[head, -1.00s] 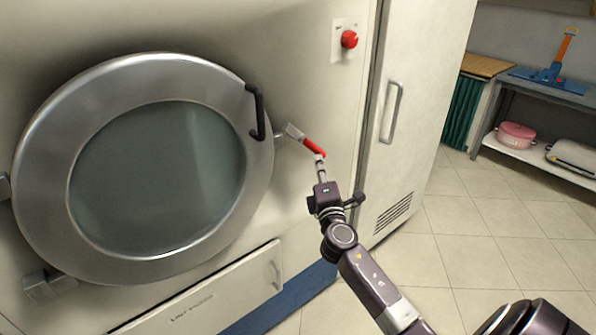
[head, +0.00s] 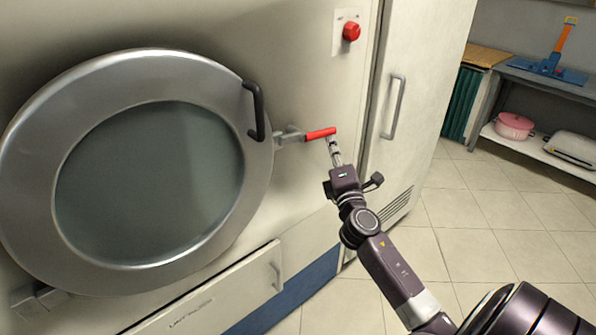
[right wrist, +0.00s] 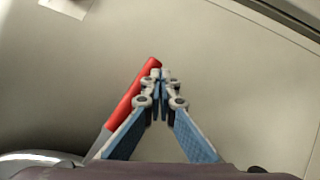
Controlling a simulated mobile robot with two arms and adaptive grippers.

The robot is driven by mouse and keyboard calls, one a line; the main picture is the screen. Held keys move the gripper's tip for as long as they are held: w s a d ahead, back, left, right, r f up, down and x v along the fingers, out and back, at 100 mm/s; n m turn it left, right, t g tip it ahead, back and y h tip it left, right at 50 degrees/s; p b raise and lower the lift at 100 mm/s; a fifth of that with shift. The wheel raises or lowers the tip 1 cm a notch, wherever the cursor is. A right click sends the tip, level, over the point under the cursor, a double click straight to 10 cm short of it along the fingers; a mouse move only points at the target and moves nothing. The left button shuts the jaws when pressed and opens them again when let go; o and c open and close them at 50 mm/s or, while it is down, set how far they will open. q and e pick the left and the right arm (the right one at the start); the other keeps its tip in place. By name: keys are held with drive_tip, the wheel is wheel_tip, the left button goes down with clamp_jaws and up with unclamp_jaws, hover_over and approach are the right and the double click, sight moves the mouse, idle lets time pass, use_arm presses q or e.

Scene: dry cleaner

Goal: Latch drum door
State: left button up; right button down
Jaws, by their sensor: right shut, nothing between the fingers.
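The round drum door (head: 258,190) has a steel rim, dark glass and a black handle (head: 258,110). It looks closed against the machine front. The latch lever (head: 320,134), with a red grip, sits at the door's right edge and points right, nearly level. It also shows in the right wrist view (right wrist: 134,92), left of the fingers. My right gripper (head: 333,143) is shut and empty, with its fingertips at the red grip's outer end. In the right wrist view the fingertips (right wrist: 158,76) are beside the grip, seemingly touching it. My left gripper is not in view.
A red button (head: 351,31) is on the panel above the latch. A tall cabinet door with a handle (head: 394,107) stands to the right. A lower panel (head: 200,308) is under the drum door. The tiled floor at right is clear.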

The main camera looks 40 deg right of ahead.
drive_tip(key=shift+r+n+t, duration=0.25)
drive_tip(key=shift+n+t, duration=0.05)
idle(0.5)
drive_tip(key=v, duration=1.2)
idle(0.5)
